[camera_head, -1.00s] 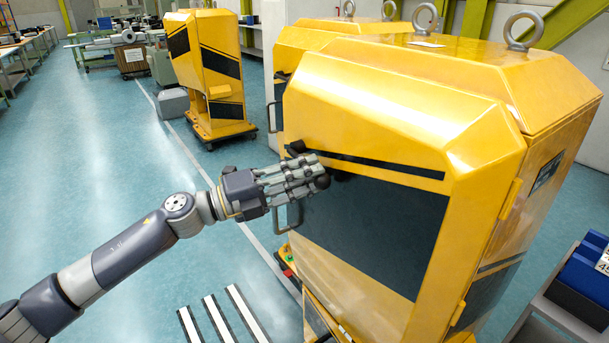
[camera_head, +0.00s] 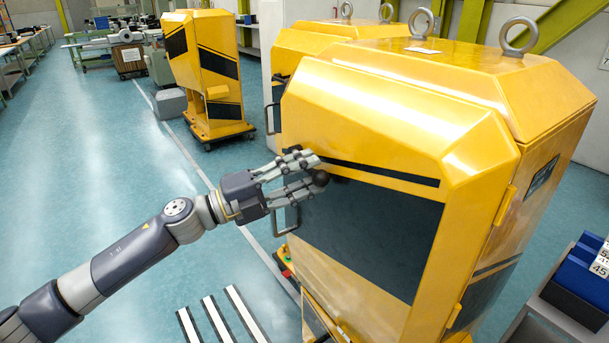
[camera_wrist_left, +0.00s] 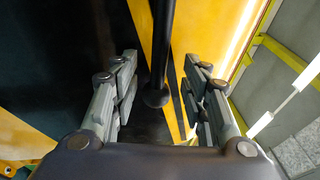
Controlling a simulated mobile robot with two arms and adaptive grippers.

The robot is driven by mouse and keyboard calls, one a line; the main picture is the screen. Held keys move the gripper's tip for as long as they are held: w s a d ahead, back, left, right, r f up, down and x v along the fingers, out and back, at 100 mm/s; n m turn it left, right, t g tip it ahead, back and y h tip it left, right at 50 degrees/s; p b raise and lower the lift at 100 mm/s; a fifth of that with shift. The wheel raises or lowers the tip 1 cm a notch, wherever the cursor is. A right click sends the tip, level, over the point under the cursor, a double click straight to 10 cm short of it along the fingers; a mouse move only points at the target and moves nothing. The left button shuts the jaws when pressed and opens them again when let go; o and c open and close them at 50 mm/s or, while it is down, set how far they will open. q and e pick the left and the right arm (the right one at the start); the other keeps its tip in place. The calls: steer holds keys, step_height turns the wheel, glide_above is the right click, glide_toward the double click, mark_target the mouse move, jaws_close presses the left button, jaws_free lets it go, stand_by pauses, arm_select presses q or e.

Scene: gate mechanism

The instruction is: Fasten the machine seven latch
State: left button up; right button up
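The yellow machine (camera_head: 400,110) with dark panels stands close in front of me. Its latch handle has a round black knob (camera_head: 321,178) near the dark stripe on the front; the rest of the latch is mostly hidden by my fingers in the head view. My left gripper (camera_head: 310,174) is open at the latch, its fingers spread above and below. In the left wrist view a black rod with a rounded end (camera_wrist_left: 156,96) lies between the open fingers, with a gap on both sides. My right gripper is in neither view.
A grey door handle (camera_head: 287,218) sticks out at the machine's left edge, just below the gripper. Another yellow machine (camera_head: 205,80) stands further back. A cart with blue bins (camera_head: 585,275) is at the lower right.

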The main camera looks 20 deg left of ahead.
arm_select(q)
steer(key=shift+f, duration=0.1)
steer(key=shift+s+a+f, duration=0.15)
steer(key=shift+s+a, duration=0.2)
steer(key=shift+a, duration=0.1)
steer(key=v, duration=1)
steer(key=shift+s+a, duration=0.3)
steer(key=shift+w, duration=0.1)
